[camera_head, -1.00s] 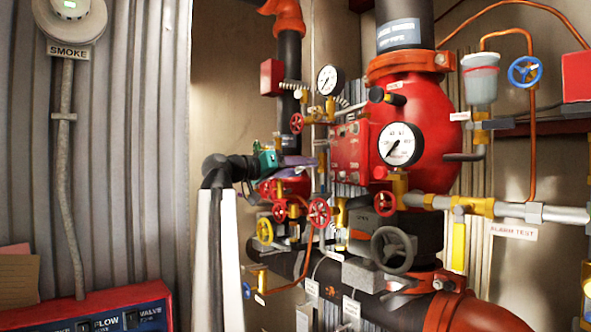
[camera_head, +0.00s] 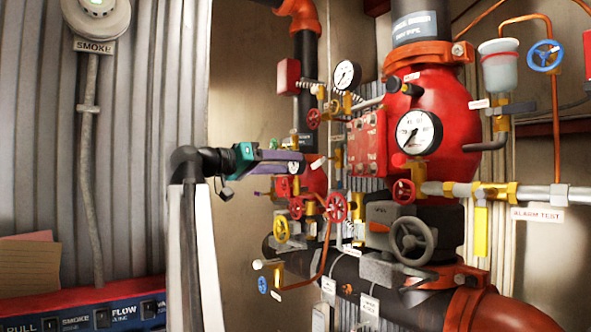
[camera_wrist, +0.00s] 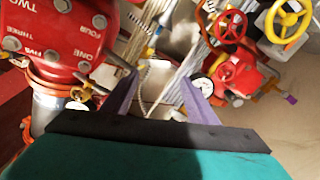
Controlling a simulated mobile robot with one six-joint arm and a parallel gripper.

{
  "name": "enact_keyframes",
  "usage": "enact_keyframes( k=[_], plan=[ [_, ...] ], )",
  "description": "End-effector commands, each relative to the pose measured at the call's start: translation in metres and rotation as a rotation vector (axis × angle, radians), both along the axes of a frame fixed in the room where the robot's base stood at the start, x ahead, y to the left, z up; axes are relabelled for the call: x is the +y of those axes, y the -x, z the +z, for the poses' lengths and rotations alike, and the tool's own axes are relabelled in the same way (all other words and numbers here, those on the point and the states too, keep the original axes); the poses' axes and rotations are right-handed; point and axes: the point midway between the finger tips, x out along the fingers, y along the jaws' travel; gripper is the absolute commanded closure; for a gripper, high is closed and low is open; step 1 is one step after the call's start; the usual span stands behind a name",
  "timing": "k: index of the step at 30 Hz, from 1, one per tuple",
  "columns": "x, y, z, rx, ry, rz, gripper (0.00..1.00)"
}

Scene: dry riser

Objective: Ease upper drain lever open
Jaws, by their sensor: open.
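My gripper (camera_head: 297,162) reaches in from the left in the head view, with a teal body and purple fingers. It is in front of the slimmer red and black riser at the back. In the wrist view its fingers (camera_wrist: 162,92) are spread apart, with nothing held between them. I cannot tell for certain which part is the upper drain lever. A small yellow piece with a purple end (camera_wrist: 290,98) shows right of the fingers in the wrist view, apart from them. A yellow handle (camera_head: 481,232) hangs below the pipe at right in the head view.
Red handwheels (camera_head: 336,207), a yellow handwheel (camera_head: 281,229) and a grey handwheel (camera_head: 411,240) crowd the pipework. A gauge (camera_head: 419,132) fronts the large red valve body (camera_head: 440,100). A blue-fronted panel (camera_head: 90,312) is at lower left. Bare wall shows behind my arm.

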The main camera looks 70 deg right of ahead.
Motion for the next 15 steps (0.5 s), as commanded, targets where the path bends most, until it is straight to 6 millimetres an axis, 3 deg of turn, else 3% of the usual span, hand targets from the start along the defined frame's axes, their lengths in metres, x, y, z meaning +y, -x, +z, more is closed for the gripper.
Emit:
enact_keyframes(
  k=[6, 15],
  plan=[
    [0.017, -0.012, 0.000, -0.001, 0.001, 0.001, 0.47],
    [0.022, -0.015, 0.001, 0.000, 0.001, 0.000, 0.47]
  ],
)
